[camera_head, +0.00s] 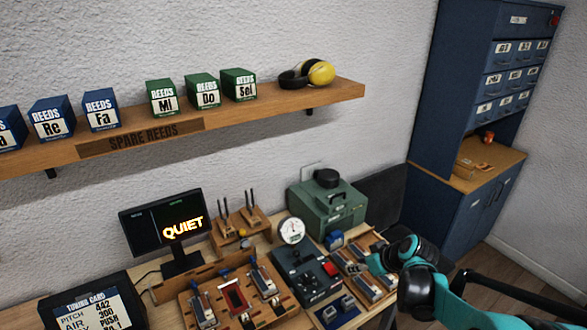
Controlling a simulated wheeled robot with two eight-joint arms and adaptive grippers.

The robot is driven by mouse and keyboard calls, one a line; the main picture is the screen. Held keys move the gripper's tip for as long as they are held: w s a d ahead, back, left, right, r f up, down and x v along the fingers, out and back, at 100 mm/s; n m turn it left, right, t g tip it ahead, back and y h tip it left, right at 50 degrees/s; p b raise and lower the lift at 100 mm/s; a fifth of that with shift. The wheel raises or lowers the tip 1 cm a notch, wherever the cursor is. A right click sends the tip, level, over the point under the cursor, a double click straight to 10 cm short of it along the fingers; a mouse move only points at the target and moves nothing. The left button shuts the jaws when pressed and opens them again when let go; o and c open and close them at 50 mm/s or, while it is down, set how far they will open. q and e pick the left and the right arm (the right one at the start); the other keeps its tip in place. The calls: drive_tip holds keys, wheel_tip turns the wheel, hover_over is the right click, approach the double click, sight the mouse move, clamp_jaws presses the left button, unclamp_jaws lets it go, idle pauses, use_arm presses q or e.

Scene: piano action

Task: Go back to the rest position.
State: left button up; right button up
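My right arm, teal and black, comes in from the right edge. My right gripper (374,264) is low over the right end of the workbench, beside a wooden tray (352,262) of metal parts. The gripper is small and partly covered by its own arm, so I cannot tell whether its fingers are open or hold anything. My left gripper and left arm are not in view.
The bench holds a monitor (163,232) reading QUIET, a wooden reed rack (280,308), a dark control box (307,275), a round gauge (291,231) and a green machine (328,212). A shelf (225,120) holds reed boxes above. A blue cabinet (448,90) stands right.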

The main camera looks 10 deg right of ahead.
drive_tip(key=s+a+f+m+h+b, duration=0.1)
drive_tip(key=s+a+m+b, duration=0.1)
drive_tip(key=s+a, duration=0.4)
drive_tip(key=s+a+f+m+h+b, duration=0.1)
drive_tip(key=s+a+b, duration=0.3)
drive_tip(key=s+a, duration=0.3)
drive_tip(key=s, duration=0.5)
drive_tip(key=shift+a+f+m+b, duration=0.15)
drive_tip(key=shift+m+b, duration=0.25)
idle(1.7)
